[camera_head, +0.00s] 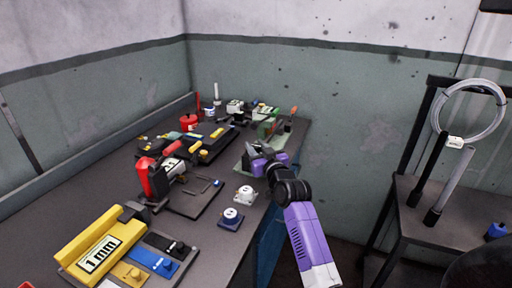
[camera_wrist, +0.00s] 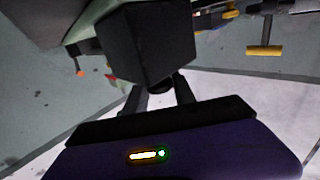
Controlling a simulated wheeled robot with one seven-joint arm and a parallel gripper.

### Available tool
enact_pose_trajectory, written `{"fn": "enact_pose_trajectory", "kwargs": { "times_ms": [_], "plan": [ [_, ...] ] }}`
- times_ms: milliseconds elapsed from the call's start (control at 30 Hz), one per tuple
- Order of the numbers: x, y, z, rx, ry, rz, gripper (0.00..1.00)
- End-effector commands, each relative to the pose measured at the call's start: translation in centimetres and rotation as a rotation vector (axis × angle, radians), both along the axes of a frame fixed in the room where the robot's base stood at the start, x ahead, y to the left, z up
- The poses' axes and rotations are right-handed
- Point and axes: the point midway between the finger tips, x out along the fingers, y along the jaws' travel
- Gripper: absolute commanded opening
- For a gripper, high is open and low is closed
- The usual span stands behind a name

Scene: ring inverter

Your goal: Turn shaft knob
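My gripper (camera_head: 250,152) is over the right side of the bench, just in front of a green-based device (camera_head: 272,128) with an orange-tipped handle. In the wrist view, my gripper's two dark fingers (camera_wrist: 160,92) stand apart and reach up to a large black block (camera_wrist: 150,45). The block hides the fingertips. A small dark rounded part (camera_wrist: 160,86) shows between the fingers under the block. I cannot tell whether it is the shaft knob or whether the fingers touch it. No shaft knob can be made out clearly in the head view.
Two small knobbed blocks, one white (camera_head: 244,195) and one blue (camera_head: 231,218), stand near the bench's right edge. A red and black tool (camera_head: 158,178) and a yellow 1 mm box (camera_head: 98,250) are at left. A rack with a cable coil (camera_head: 469,112) stands right.

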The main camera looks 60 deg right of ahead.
Motion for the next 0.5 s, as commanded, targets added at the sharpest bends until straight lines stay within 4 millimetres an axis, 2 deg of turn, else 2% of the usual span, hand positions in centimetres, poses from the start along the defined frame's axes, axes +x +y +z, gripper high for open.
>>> {"fn": "enact_pose_trajectory", "kwargs": {
  "times_ms": [33,100,500],
  "plan": [
    [-0.01,0.01,-0.01,0.0,0.0,0.0,0.12],
    [-0.01,0.01,0.0,0.0,0.0,0.0,0.0],
    [-0.05,-0.06,-0.41,-0.001,-0.002,0.036,0.0]
  ]
}}
